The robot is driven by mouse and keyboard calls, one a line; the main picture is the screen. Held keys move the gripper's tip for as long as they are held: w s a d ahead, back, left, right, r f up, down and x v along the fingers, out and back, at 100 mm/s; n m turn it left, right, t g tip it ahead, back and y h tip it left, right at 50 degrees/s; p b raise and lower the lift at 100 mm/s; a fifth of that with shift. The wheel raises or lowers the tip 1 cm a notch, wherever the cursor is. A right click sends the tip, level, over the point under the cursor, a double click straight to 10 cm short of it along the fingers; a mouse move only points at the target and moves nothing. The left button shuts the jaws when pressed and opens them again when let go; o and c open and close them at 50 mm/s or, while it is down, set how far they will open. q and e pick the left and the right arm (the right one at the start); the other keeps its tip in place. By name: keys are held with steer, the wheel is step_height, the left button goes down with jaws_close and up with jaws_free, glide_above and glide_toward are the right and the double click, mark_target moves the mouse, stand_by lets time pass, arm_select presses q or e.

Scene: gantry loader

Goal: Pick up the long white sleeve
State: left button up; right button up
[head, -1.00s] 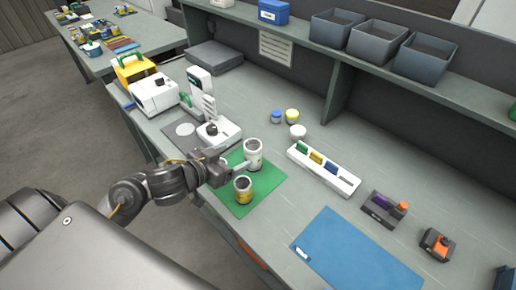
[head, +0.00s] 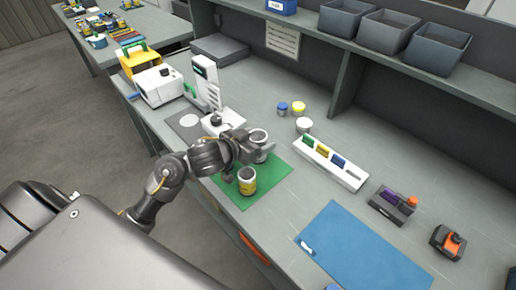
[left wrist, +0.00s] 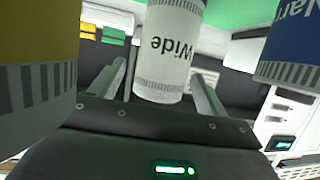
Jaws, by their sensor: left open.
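The white sleeve (head: 258,136) stands upright on the green mat (head: 279,171), partly hidden behind my left gripper (head: 262,152). In the left wrist view the white sleeve (left wrist: 165,48) bears the word "Wide" and sits between the two open fingers of my left gripper (left wrist: 160,72). A yellow sleeve (head: 247,182) stands nearer on the mat and fills the left edge of the left wrist view (left wrist: 35,60). A blue sleeve (left wrist: 293,48) shows at the right of the left wrist view. It is hidden in the head view. My right gripper is out of view.
Behind the mat stands a white device with a column (head: 207,85). To the right are a white rack (head: 328,163) with coloured pieces, a blue mat (head: 360,250) and small round containers (head: 304,125). Grey bins (head: 391,32) stand on the shelf above.

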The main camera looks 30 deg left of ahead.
arm_select(q)
steer(key=shift+w+d+f, duration=0.1)
steer(key=shift+w+f, duration=0.05)
steer(key=shift+w, duration=0.2)
steer(key=c, duration=1.4)
steer(key=shift+c, duration=0.3)
